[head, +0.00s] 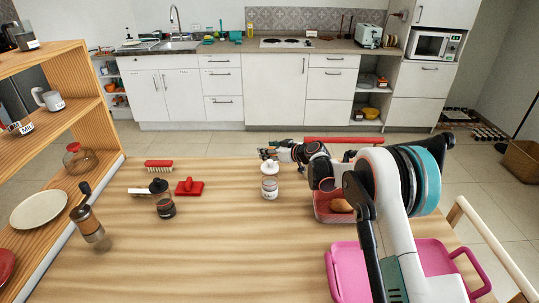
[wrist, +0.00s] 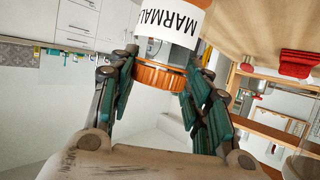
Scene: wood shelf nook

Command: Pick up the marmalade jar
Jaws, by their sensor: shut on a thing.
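The marmalade jar (head: 269,187) is a small jar with a white label, at the middle of the wooden table. In the wrist view its label (wrist: 170,22) reads "MARMAL…" upside down, and its orange lid (wrist: 158,76) sits between the fingers. My gripper (head: 270,156) comes in from the right at the jar's top. In the wrist view the green-padded fingers of my gripper (wrist: 155,88) are shut on the lid, one on each side. I cannot tell whether the jar's base touches the table.
A dark-topped jar (head: 163,205), a pepper mill (head: 88,224), a red brush (head: 158,164) and a red item (head: 190,187) stand or lie at the left. A wooden shelf (head: 95,104) borders the left. A red basket (head: 322,213) and pink tray (head: 343,280) are at the right.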

